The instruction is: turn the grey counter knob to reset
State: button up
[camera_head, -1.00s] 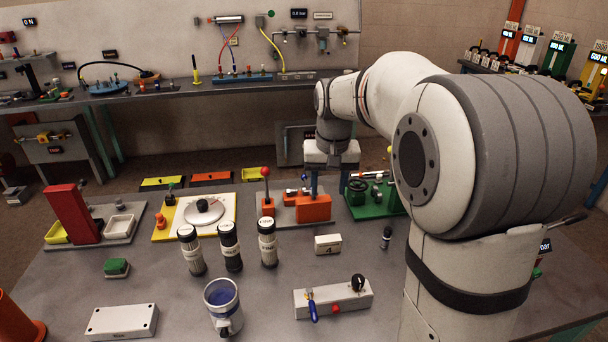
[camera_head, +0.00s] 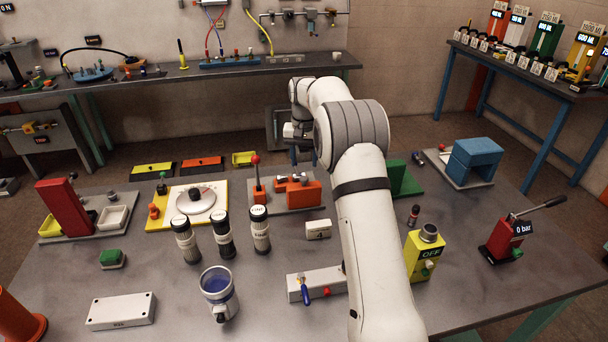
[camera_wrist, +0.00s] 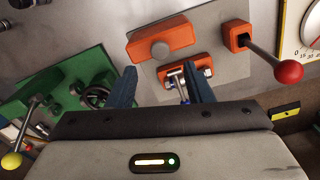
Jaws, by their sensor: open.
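A grey round knob (camera_wrist: 160,50) sits on an orange block (camera_wrist: 140,44) in the wrist view. No readable label shows whether it is the counter knob. The orange block also shows on a grey plate in the head view (camera_head: 304,195), where I cannot make out the knob. I see nothing held. In the head view my gripper (camera_head: 293,152) is beyond and above the orange block, partly hidden by my arm.
A red-ball lever (camera_wrist: 288,71) stands beside the orange block. A green unit (camera_wrist: 62,85) with a handwheel and yellow-ball lever is at left in the wrist view.

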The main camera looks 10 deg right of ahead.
aim_at(304, 178)
notch_tip(304, 178, down, 6)
jog(key=shift+f+p, duration=0.25)
jog(key=shift+p, duration=0.25)
jog(key=c, duration=1)
